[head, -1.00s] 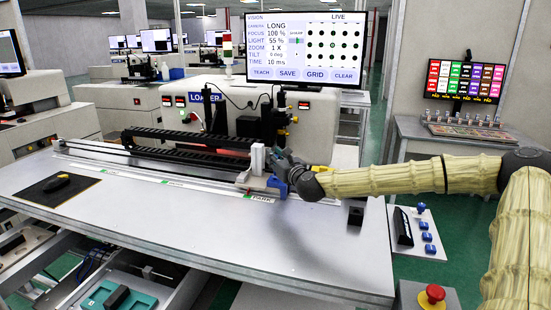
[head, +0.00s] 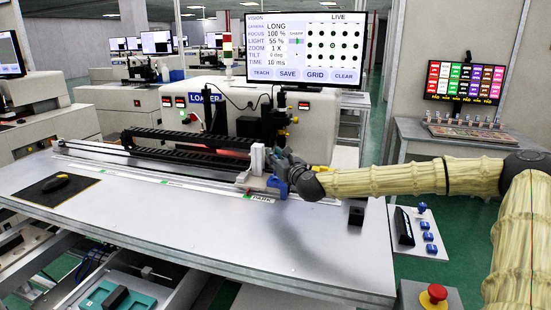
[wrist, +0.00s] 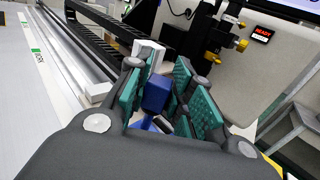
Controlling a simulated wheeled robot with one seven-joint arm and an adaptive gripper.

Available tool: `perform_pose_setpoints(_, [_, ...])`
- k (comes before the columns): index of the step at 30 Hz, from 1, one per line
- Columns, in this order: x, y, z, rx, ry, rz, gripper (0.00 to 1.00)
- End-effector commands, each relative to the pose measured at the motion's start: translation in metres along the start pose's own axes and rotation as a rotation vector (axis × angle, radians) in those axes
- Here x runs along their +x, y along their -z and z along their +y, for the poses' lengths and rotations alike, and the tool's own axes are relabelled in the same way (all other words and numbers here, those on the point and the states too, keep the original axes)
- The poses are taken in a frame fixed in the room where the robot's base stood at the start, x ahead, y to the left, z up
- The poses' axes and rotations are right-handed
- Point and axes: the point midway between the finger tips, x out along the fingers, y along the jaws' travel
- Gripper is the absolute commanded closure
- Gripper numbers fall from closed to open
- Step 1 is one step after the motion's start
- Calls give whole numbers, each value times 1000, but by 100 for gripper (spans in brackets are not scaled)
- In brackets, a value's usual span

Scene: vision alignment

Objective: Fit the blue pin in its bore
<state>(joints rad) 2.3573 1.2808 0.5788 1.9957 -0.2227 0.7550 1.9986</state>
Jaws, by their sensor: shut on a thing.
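My gripper (wrist: 172,98) has teal ridged pads and is shut on a blue blocky piece, which I take to be the blue pin (wrist: 157,94). In the head view my gripper (head: 283,165) is at the right end of the long rail, beside the white block of the carriage (head: 257,158) and above the PARK label. A blue part (head: 276,186) shows just below it there. More blue shows lower between the pads in the wrist view. The pin's lower end and the bore are hidden, so I cannot tell how they sit to each other.
The rail (head: 150,165) with black cable chains (head: 185,140) runs left along the bench (head: 200,220). The loader machine (head: 230,105) and a monitor (head: 305,48) stand behind. A small black block (head: 356,214) is on the bench at right.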

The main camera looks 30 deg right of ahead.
Motion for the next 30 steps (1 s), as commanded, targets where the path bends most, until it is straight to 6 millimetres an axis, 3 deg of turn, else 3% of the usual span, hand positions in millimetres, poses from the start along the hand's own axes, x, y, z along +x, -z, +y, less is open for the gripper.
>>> perform_pose_setpoints(30, [0,18,0,1,0,0,100])
